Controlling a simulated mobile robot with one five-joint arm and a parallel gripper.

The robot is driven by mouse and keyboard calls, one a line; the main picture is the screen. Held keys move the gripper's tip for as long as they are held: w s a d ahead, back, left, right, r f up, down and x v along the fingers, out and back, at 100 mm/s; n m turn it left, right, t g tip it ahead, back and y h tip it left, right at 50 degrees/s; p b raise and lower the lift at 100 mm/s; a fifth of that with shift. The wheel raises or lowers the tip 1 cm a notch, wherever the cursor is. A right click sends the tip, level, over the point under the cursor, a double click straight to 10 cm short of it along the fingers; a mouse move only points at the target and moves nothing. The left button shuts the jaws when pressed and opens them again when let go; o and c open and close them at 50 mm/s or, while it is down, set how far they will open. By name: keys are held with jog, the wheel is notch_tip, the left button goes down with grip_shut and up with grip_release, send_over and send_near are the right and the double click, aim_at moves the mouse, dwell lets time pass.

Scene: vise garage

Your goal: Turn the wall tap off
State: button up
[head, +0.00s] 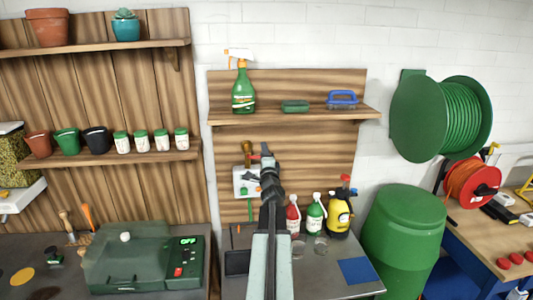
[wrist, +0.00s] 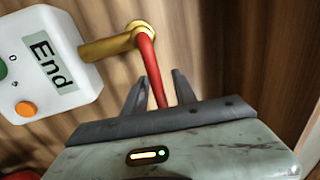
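The wall tap is brass (wrist: 118,43), mounted on the wood panel, with a red lever (wrist: 149,62) hanging from its top end toward me in the wrist view. The brass tap also shows in the head view (head: 247,148), just left of my gripper (head: 266,152). In the wrist view my gripper (wrist: 159,76) is open, with one finger on each side of the red lever. The lever's lower end lies between the fingers; I cannot tell whether either finger touches it. In the head view my arm hides part of the tap area.
A white box labelled "End" (wrist: 45,58) with green and orange buttons sits left of the tap. Bottles (head: 315,215) stand on the grey bench right of my arm. A shelf (head: 290,115) with a spray bottle (head: 243,92) is above. A green barrel (head: 403,235) stands at right.

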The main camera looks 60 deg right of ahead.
jog(key=b+v, duration=0.1)
jog(key=v, duration=0.6)
jog(key=shift+s+a, duration=0.15)
jog(key=shift+s, duration=0.3)
jog(key=shift+f, duration=0.1)
